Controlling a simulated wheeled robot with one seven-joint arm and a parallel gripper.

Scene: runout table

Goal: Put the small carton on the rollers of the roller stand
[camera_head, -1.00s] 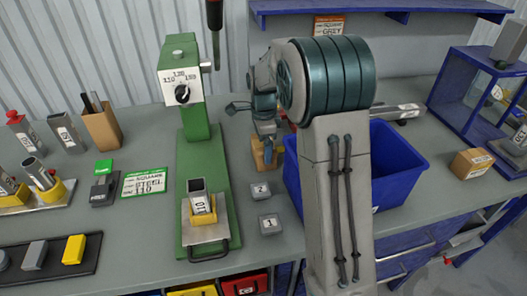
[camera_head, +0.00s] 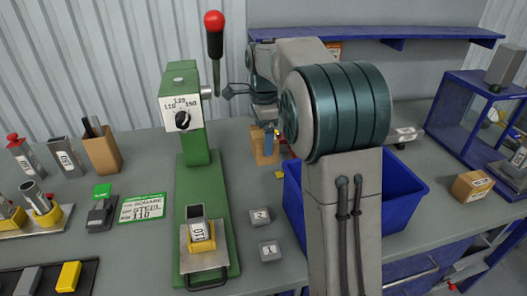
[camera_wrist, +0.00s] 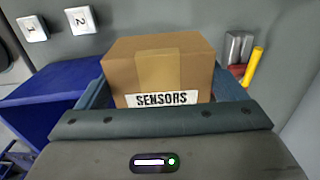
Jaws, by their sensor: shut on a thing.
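The small carton, brown with a "SENSORS" label, fills the middle of the wrist view (camera_wrist: 160,65). My gripper (camera_wrist: 160,95) is shut on it, with a dark blue finger along each side. In the head view the carton (camera_head: 258,153) shows as a small brown box behind the green machine's right side, partly covered by a blue finger of my gripper (camera_head: 268,142). Its height above the bench is hard to tell. I cannot make out the roller stand for sure; my arm hides part of the bench.
A blue bin (camera_head: 405,195) stands right of my arm. Another brown carton (camera_head: 472,186) lies at the right, near a blue frame (camera_head: 465,90). The green machine (camera_head: 195,165) with a red-knobbed lever (camera_head: 214,22) stands left. Tiles 1 (camera_head: 269,250) and 2 (camera_head: 260,216) lie beside it.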

